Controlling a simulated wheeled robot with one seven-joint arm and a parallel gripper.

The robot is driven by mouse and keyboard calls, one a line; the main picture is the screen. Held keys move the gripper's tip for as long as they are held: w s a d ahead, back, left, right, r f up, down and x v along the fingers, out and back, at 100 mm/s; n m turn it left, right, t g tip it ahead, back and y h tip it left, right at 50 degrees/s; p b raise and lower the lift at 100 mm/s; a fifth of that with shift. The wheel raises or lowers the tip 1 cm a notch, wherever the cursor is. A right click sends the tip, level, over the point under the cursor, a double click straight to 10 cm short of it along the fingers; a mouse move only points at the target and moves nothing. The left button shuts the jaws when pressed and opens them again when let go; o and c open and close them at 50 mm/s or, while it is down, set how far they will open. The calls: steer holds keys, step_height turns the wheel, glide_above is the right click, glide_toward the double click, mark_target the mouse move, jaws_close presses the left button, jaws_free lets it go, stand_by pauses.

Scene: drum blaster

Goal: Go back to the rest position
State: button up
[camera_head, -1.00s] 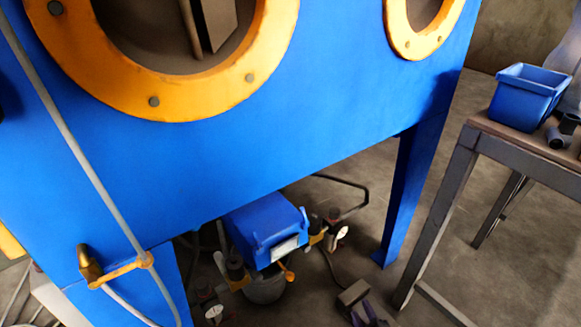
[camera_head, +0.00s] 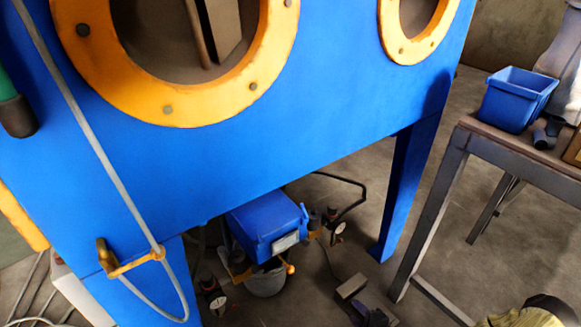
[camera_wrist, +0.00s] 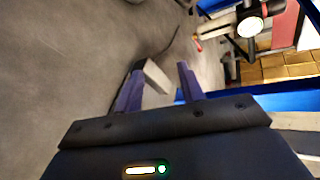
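My gripper (camera_wrist: 160,92) shows in the wrist view with its two purple fingers apart. A small grey block (camera_wrist: 157,77) shows between and beyond them, close to the left finger; I cannot tell whether it touches. In the head view my gripper (camera_head: 374,317) is partly cut off at the bottom edge, low in front of the blue blasting cabinet (camera_head: 330,110). The grey block (camera_head: 351,287) shows just above the fingers there, near the floor.
A blue box with gauges (camera_head: 265,222) sits under the cabinet. A blue cabinet leg (camera_head: 405,190) stands near the middle right. A metal table (camera_head: 500,150) with a blue bin (camera_head: 517,98) is at the right. Cables lie on the floor at the lower left.

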step_height(320, 180, up, 26)
steer(key=d+n+g+h+p, duration=0.35)
steer(key=n+g+p, duration=0.55)
steer(key=n+p, duration=0.3)
steer(key=s+a+r+n+h+p, duration=0.1)
steer(key=s+a+r+n+p, duration=0.2)
steer(key=r, duration=0.8)
steer(key=s+a+r+n+h+p, duration=0.15)
steer(key=s+a+r, duration=0.3)
steer(key=r, duration=0.65)
step_height(320, 180, up, 38)
steer(key=p, duration=3.8)
steer(key=shift+w+a+f+y, duration=0.15)
steer(key=shift+w+a+y, duration=0.2)
steer(key=shift+w+y, duration=0.1)
